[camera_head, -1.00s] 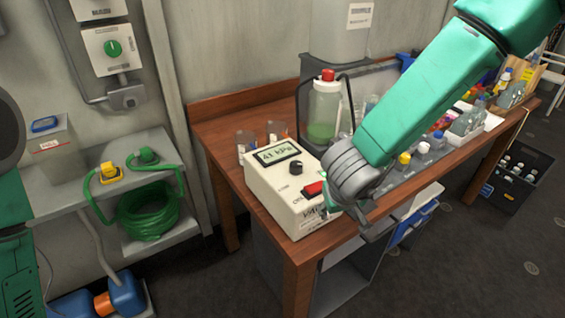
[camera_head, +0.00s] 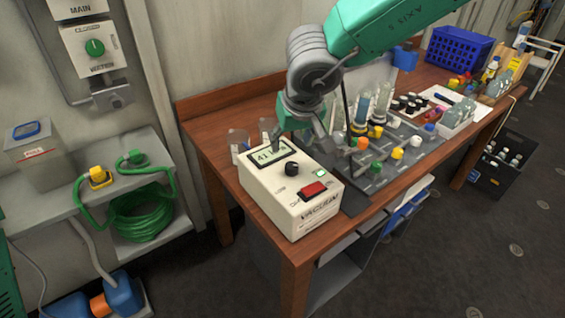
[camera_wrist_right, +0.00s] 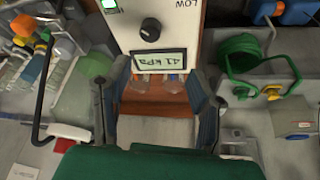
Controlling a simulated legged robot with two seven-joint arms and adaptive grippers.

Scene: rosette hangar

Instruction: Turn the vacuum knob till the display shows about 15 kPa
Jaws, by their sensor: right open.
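The vacuum box (camera_head: 290,205) is cream, with a display (camera_head: 271,152), a black knob (camera_head: 292,169) and a red switch (camera_head: 313,190). It stands on the left end of the wooden table. The display reads about 41 kPa; it shows upside down in the right wrist view (camera_wrist_right: 158,61). My right gripper (camera_head: 310,143) is open and empty, above the far side of the box, apart from the knob. In the right wrist view the knob (camera_wrist_right: 150,29) lies beyond the display, past the fingertips (camera_wrist_right: 158,82). My left gripper is out of view.
A dark rack (camera_head: 385,165) with several colour-capped bottles stands right of the box. Small glass beakers (camera_head: 238,143) stand behind it. A blue basket (camera_head: 459,48) is at the table's far end. A shelf with a green hose (camera_head: 140,213) is at left.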

